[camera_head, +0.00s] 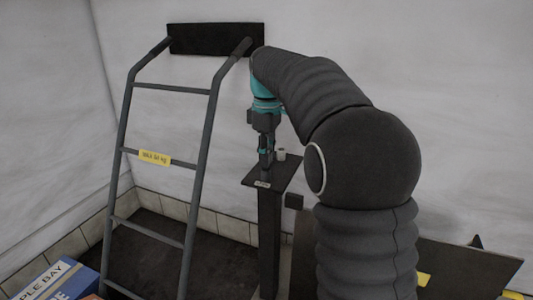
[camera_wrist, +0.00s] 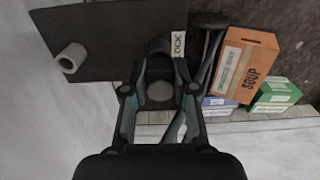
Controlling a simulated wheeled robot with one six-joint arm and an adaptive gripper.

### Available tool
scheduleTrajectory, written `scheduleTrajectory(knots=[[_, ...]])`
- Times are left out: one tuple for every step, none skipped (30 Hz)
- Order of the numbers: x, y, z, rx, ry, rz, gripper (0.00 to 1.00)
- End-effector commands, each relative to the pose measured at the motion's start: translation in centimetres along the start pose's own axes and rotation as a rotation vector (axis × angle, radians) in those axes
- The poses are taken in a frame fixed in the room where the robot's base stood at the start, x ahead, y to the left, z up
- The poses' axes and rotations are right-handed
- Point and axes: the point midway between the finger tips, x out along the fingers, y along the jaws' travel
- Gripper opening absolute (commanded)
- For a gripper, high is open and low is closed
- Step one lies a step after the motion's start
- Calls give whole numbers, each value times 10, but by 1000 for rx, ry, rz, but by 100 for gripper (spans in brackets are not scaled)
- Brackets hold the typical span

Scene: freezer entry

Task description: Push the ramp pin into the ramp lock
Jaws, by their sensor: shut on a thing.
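My gripper (camera_head: 266,160) points down over the small dark plate on top of a post, its fingertips close to the plate. In the wrist view my gripper (camera_wrist: 160,90) is shut on a round, pale grey-topped thing, which I take to be the ramp pin (camera_wrist: 160,92). The ramp lock (camera_wrist: 160,46) seems to be the dark round fitting at the plate's edge, beside a white label reading "LOCK" (camera_wrist: 179,46). The fingers hide the pin's lower part, so I cannot tell how deep it sits.
A dark ladder (camera_head: 196,170) with a yellow tag stands to the left. Several boxes, including an orange soup carton (camera_wrist: 247,65), lie below on the floor.

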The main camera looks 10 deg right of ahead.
Motion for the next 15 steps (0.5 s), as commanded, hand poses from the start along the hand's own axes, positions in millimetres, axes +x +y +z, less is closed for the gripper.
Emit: scheduleTrajectory(knots=[[2,0,0,0,0,0,0],[2,0,0,0,0,0,0],[3,0,0,0,0,0,0],[3,0,0,0,0,0,0],[4,0,0,0,0,0,0],[5,0,0,0,0,0,0],[5,0,0,0,0,0,0],[6,0,0,0,0,0,0],[7,0,0,0,0,-1,0],[7,0,0,0,0,-1,0],[8,0,0,0,0,-1,0],[8,0,0,0,-1,-1,0],[9,0,0,0,-1,-1,0],[10,0,0,0,-1,-1,0],[10,0,0,0,-1,-1,0]])
